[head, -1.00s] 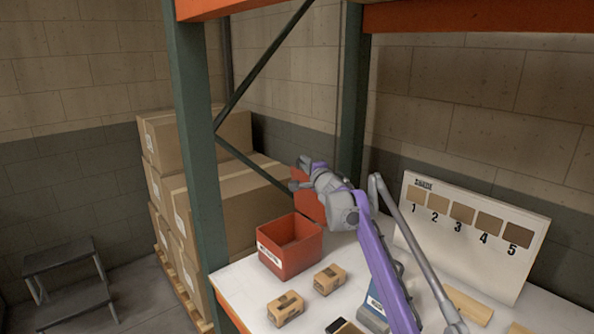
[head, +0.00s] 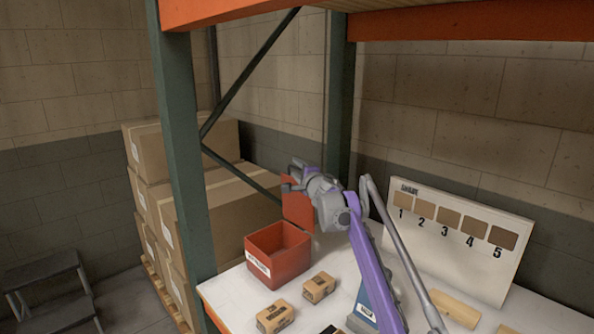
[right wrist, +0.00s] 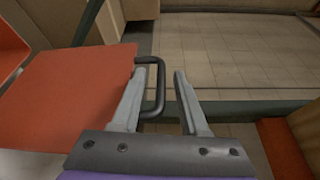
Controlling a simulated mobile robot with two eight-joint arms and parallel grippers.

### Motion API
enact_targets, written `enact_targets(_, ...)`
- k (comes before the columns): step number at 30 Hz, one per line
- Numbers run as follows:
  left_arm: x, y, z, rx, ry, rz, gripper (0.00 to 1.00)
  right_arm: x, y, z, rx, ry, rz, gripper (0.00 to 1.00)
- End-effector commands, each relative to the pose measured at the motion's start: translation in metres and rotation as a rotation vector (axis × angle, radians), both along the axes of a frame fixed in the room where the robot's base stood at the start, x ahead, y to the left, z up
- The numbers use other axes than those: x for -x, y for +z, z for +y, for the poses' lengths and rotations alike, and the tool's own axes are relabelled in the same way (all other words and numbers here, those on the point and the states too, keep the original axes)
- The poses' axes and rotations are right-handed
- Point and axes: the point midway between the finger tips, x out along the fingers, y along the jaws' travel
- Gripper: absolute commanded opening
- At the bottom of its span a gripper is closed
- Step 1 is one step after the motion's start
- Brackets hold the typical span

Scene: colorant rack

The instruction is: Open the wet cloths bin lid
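The wet cloths bin (head: 262,268) is an orange-red box with a white label, at the left end of the white tabletop. Its top is open and I see into it. Its orange-red lid (head: 297,208) stands raised at the bin's back right edge, partly hidden by my right arm. In the right wrist view the lid (right wrist: 65,95) is a flat panel at left with a dark loop handle (right wrist: 160,88). My right gripper (head: 293,175) is at the lid's upper edge. In the right wrist view its fingers (right wrist: 158,72) are apart, with the handle's bar between them. My left gripper is not in view.
Two small cardboard boxes (head: 319,287) lie in front of the bin. A numbered colour board (head: 455,245) leans at the back right. A green rack post (head: 183,150) stands left of the bin, with stacked cartons (head: 215,215) behind it.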

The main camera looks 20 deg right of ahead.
Motion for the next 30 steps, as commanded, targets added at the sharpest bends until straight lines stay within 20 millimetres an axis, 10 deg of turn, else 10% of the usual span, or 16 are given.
enact_targets(11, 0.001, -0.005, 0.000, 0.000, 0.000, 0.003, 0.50, 0.006, -0.001, 0.000, 0.000, 0.000, 0.001, 0.43)
enact_targets(30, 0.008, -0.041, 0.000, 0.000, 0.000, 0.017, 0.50, 0.095, 0.003, 0.002, 0.001, 0.000, 0.000, 0.43)
